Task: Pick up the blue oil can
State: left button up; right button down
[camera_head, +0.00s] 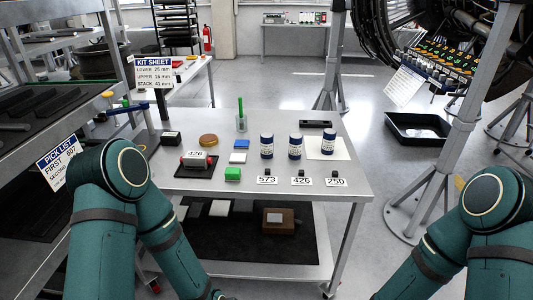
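Three dark blue cans with white labels stand upright in a row on the grey metal table: a left can (266,146), a middle can (295,147) and a right can (328,144). The right can stands on a white sheet (341,155). The label print is too small to tell which one is the oil can. Number cards reading 573 (267,180), 426 (301,181) and 250 (336,182) lie in front of them, each by a small black block. My two arms reach down out of the bottom of the view, so neither gripper shows.
A stand post (460,130) rises at right.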

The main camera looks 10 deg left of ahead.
aim_at(329, 135)
jog(key=l+u, duration=0.15)
jog(key=l, duration=0.9)
jog(key=i+l, duration=0.2)
jog(key=i+l+u, duration=0.1)
jog(key=l, duration=0.35)
jog(key=i+l, duration=0.25)
jog(key=i+l+u, duration=0.1)
jog(key=l, duration=0.3)
jog(key=i+l, duration=0.25)
jog(key=l+u, duration=0.05)
jog(key=l, duration=0.05)
